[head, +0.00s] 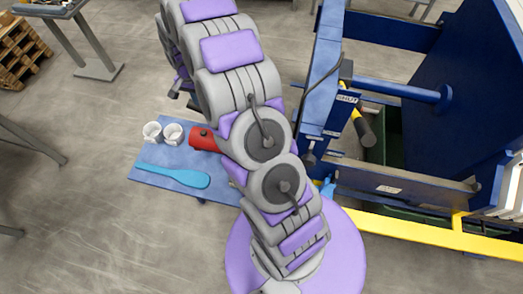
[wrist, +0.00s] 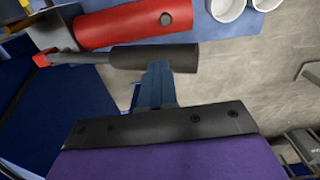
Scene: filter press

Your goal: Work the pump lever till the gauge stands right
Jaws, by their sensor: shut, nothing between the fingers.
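The pump lever shows in the wrist view as a thick black grip (wrist: 155,57) on a grey rod that runs left to a red fitting (wrist: 42,59). The red pump cylinder (wrist: 135,24) lies just beyond it. Its red end (head: 203,139) also shows in the head view, partly behind my arm. My gripper (wrist: 158,72) is shut and empty, its blue fingers overlapping the near edge of the black grip in the picture. I cannot tell whether they touch it. My arm hides the lever in the head view. I cannot make out a gauge in either view.
A blue bench (head: 218,188) carries two white cups (head: 172,133) and a light-blue paddle (head: 172,175). The blue press frame (head: 430,110) stands right, with a black-and-yellow handle (head: 362,126) and a yellow rail (head: 410,229). Open floor lies at lower left.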

